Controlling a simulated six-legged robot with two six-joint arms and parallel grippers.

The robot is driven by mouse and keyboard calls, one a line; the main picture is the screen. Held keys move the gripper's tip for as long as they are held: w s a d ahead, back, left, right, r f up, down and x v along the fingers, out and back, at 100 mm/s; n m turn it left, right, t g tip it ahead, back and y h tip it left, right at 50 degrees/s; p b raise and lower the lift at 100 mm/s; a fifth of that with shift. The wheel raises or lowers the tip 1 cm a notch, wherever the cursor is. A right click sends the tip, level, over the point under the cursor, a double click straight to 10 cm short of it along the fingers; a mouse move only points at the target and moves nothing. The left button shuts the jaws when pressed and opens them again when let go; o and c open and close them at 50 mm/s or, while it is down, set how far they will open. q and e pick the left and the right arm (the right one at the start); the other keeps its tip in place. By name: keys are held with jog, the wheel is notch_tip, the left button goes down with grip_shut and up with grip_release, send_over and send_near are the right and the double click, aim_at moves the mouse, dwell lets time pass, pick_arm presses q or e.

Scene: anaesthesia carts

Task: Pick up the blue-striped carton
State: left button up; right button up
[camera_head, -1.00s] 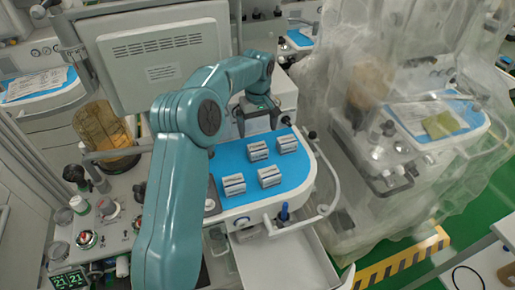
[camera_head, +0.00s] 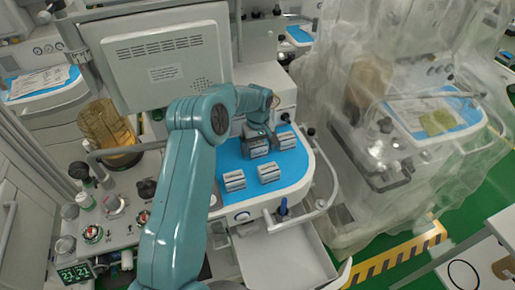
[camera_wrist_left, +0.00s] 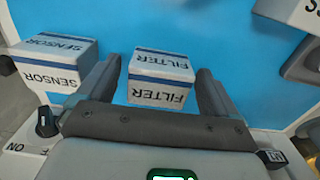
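A white carton marked FILTER (camera_wrist_left: 160,78) with a dark blue stripe stands on the blue mat (camera_wrist_left: 205,28). My left gripper (camera_wrist_left: 158,68) is open, with one finger on each side of this carton and small gaps visible. In the head view my left gripper (camera_head: 259,142) is over the back left carton (camera_head: 258,153), hiding much of it. A carton marked SENSOR (camera_wrist_left: 55,62), also with a dark blue stripe, stands beside the left finger. It appears to be the back right carton (camera_head: 287,141) in the head view. My right gripper is not in view.
Two more cartons stand at the front left (camera_head: 234,181) and front middle (camera_head: 269,173) of the mat. A curved white rail (camera_head: 328,190) borders the cart's right side. A monitor (camera_head: 160,60) stands behind my arm. An open drawer (camera_head: 285,252) is below.

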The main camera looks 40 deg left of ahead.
pick_arm(q)
jog(key=c, duration=0.9)
jog(key=shift+r, duration=0.1)
jog(key=shift+w+r, duration=0.1)
jog(key=shift+r, duration=0.2)
notch_tip(320, 180, up, 10)
jog(key=shift+f+b, duration=0.15)
jog(key=shift+b, duration=0.6)
notch_tip(320, 180, up, 9)
send_over(258, 145)
jog(key=shift+r+p, duration=0.25)
jog(key=shift+p, duration=0.1)
